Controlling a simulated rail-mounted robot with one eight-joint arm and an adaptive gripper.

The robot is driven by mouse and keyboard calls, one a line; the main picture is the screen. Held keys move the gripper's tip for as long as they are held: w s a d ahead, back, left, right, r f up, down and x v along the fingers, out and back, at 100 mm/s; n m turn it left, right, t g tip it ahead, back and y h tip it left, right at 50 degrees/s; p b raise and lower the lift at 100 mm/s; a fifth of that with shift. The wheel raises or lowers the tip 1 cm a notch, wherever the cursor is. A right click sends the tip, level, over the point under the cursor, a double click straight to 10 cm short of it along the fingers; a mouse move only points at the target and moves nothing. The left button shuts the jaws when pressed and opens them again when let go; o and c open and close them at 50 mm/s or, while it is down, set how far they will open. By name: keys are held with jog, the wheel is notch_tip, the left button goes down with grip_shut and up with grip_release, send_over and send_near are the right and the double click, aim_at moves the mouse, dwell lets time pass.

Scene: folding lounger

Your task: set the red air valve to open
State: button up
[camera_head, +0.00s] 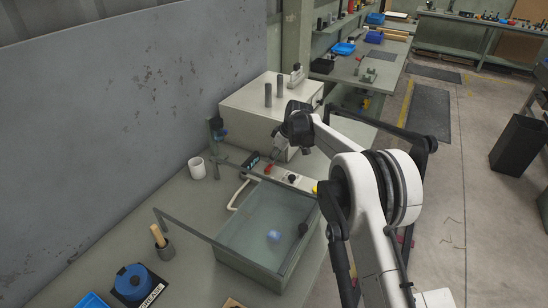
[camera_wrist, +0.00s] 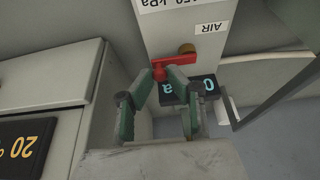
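The red air valve (camera_wrist: 178,66) has a small red lever handle, seen in the wrist view below a brass fitting (camera_wrist: 187,48) and an upside-down AIR label (camera_wrist: 212,28). My gripper (camera_wrist: 164,76) has its green fingers parted, with the tips close to the handle's left end. I cannot tell whether they touch it. In the head view the red valve (camera_head: 268,170) is small, on the pale panel behind the clear tank. My gripper (camera_head: 277,154) points down just above it, partly hidden by my wrist.
A dark display (camera_wrist: 200,90) lies just behind the right finger. A pale box (camera_head: 265,110) stands behind my gripper. A clear-walled tank (camera_head: 232,262) is in front, with a white cup (camera_head: 197,168) to the left.

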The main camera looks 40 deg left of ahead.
grip_shut()
